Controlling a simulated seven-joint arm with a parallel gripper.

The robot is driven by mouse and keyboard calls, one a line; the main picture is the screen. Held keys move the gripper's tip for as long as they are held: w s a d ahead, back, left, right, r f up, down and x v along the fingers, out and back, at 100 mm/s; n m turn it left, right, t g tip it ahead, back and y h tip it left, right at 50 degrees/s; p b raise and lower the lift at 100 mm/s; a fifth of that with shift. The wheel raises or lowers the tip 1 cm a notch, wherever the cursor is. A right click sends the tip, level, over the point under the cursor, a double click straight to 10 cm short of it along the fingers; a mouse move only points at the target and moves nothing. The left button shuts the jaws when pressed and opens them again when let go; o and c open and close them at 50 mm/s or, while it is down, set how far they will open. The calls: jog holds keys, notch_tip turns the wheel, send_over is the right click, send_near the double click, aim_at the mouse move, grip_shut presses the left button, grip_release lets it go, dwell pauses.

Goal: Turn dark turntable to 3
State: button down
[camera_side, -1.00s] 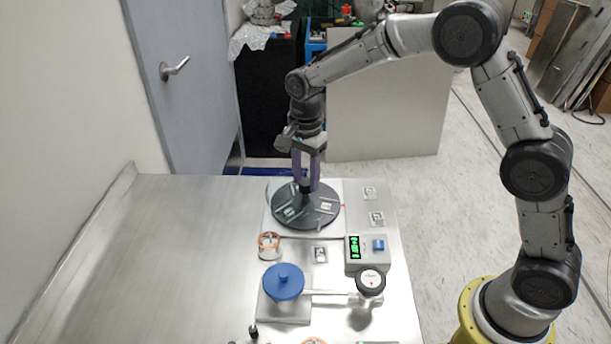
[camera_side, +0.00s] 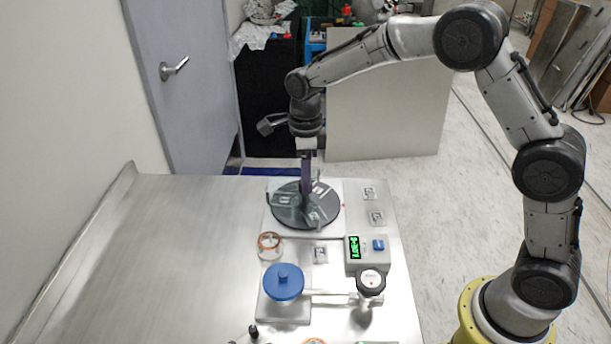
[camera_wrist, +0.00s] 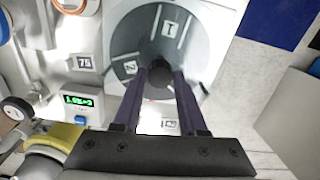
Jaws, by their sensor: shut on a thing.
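The dark turntable (camera_side: 289,219) is a round dark disc with a clear, divided top, on a pale plate at the back of the bench. It also shows in the wrist view (camera_wrist: 203,62). My gripper (camera_side: 306,188) points straight down at its centre. In the wrist view my gripper (camera_wrist: 160,76) has its purple fingers shut on the dark centre knob (camera_wrist: 160,70). Disc labels 1 (camera_wrist: 169,29) and 2 (camera_wrist: 129,68) are readable; the 2 lies nearer the small red mark (camera_side: 344,205) beside the disc. The fingers hide part of the disc.
A green display box (camera_side: 367,254) with a blue button stands in front of the turntable. A blue round-handled valve (camera_side: 283,283) and a gauge (camera_side: 370,282) are nearer. An orange-ringed part (camera_side: 269,246) lies left. The bench's left side is clear.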

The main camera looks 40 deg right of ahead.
jog(key=m, duration=0.6)
jog(key=shift+r, duration=0.1)
dwell(0.5)
jog(key=shift+c, duration=2.2)
grip_release()
notch_tip(320, 180, up, 14)
